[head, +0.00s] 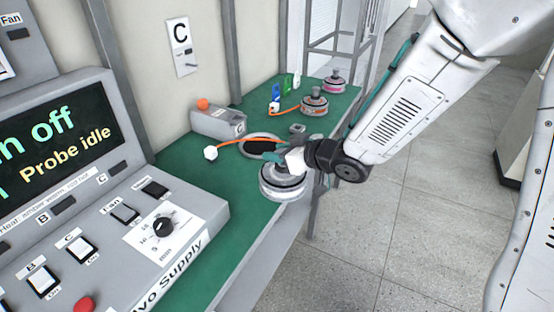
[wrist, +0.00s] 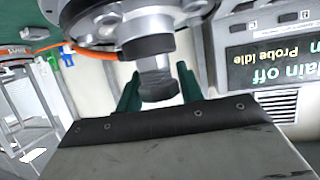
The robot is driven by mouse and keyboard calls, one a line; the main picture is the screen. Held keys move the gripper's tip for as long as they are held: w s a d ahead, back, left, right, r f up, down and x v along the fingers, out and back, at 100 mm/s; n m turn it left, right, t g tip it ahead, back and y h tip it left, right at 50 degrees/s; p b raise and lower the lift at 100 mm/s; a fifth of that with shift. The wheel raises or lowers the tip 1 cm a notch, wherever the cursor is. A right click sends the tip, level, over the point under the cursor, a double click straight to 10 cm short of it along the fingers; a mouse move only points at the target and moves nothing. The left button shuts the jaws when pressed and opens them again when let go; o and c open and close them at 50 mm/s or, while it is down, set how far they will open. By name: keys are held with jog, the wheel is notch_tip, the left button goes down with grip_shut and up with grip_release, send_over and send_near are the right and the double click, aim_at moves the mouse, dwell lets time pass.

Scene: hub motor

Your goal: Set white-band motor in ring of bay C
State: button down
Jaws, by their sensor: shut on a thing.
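My gripper (head: 284,158) is shut on the upright shaft of a grey motor (head: 283,187) with a pale band. The motor hangs near the bench's front edge, in front of the bay C ring (head: 246,151). I cannot tell its exact height above the bench. The ring is grey with a dark centre, partly hidden by the cable and gripper. An orange cable (head: 240,140) runs left from the motor to a white plug (head: 210,153). In the wrist view the green fingers (wrist: 157,84) flank the shaft, and the motor body (wrist: 190,12) is cut off at the top.
The C sign (head: 181,46) hangs on the wall above a grey box (head: 217,123) with an orange knob. An orange-band motor (head: 314,105) and a pink-band motor (head: 334,82) stand farther back on the green bench (head: 188,165). The control console (head: 130,215) is at left.

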notch_tip(320, 180, up, 7)
jog(key=a, duration=0.1)
jog(key=shift+w, duration=0.3)
jog(key=shift+a+r, duration=0.1)
jog(key=shift+r, duration=0.05)
jog(key=shift+w, duration=0.15)
jog(key=w+a, duration=0.2)
jog(key=w, duration=1.2)
jog(key=w+a, duration=0.3)
jog(key=w, duration=1.2)
jog(key=shift+w, duration=0.15)
jog(key=shift+a, duration=0.1)
notch_tip(320, 180, down, 11)
dwell(1.0)
dwell(0.7)
jog(key=shift+f, duration=0.75)
